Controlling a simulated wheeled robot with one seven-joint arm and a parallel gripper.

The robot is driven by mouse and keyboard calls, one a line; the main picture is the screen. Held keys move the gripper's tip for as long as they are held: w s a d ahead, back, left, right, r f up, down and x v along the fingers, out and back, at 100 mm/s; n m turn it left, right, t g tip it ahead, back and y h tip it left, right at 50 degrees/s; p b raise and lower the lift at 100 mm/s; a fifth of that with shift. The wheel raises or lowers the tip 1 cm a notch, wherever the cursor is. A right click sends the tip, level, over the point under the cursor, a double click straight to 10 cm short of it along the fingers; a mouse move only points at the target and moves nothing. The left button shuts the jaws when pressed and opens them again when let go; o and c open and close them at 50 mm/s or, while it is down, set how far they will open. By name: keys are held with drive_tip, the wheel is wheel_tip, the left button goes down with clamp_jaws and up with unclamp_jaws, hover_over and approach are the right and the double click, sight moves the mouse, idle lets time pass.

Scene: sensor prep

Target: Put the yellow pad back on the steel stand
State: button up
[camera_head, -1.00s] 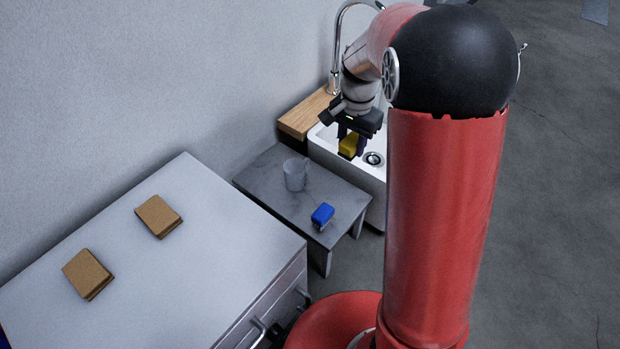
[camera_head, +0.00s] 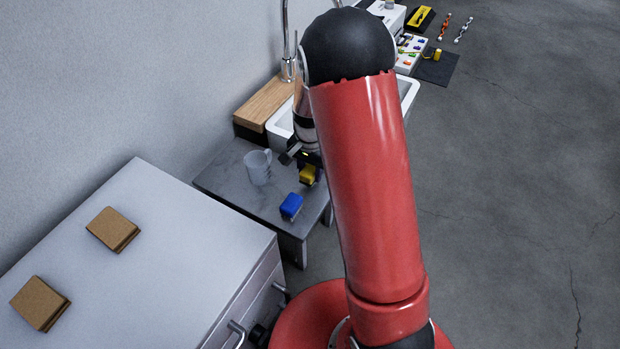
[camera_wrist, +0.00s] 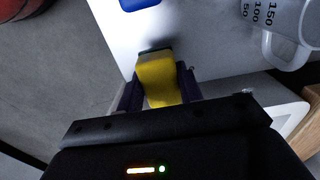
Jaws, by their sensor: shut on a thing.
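The yellow pad (camera_head: 308,175) is held between the fingers of my gripper (camera_head: 311,163), at the right part of the low grey stand (camera_head: 222,183). In the wrist view the yellow pad (camera_wrist: 158,82) fills the gap between the dark fingers of my gripper (camera_wrist: 160,90), and its dark-edged end points at the pale stand top (camera_wrist: 195,35). I cannot tell whether the pad touches the stand. A blue pad (camera_head: 291,206) sits on the stand's front part, beside the yellow one. My arm hides the stand's right side in the head view.
A clear measuring cup (camera_head: 258,168) stands on the stand, left of my gripper. A white sink (camera_head: 281,124) and wooden board (camera_head: 262,103) lie behind. A white cabinet (camera_head: 150,260) with two brown blocks is at the left. Tools lie on the floor at the back right.

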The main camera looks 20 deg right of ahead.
drive_tip(key=shift+f, duration=1.55)
drive_tip(key=shift+f+b, duration=0.1)
drive_tip(key=shift+b, duration=0.2)
drive_tip(key=o, duration=1)
drive_tip(key=shift+c, duration=0.2)
wheel_tip(320, 180, up, 13)
drive_tip(key=p, duration=0.2)
drive_tip(key=shift+s+f+p, duration=0.1)
drive_tip(key=shift+f+p, duration=0.1)
drive_tip(key=shift+p, duration=0.2)
wheel_tip(320, 180, up, 7)
drive_tip(key=n+t, duration=0.1)
drive_tip(key=n, duration=0.1)
hover_over(310, 178)
drive_tip(key=s+r+n+t, duration=0.2)
drive_tip(key=s+r+n, duration=0.1)
drive_tip(key=s+r, duration=0.55)
drive_tip(key=s+r+n+t, duration=0.2)
drive_tip(key=s+r+n, duration=0.1)
drive_tip(key=s, duration=0.9)
drive_tip(key=shift+s+n+t, duration=0.3)
drive_tip(key=shift+s+n, duration=0.1)
drive_tip(key=shift+n, duration=0.1)
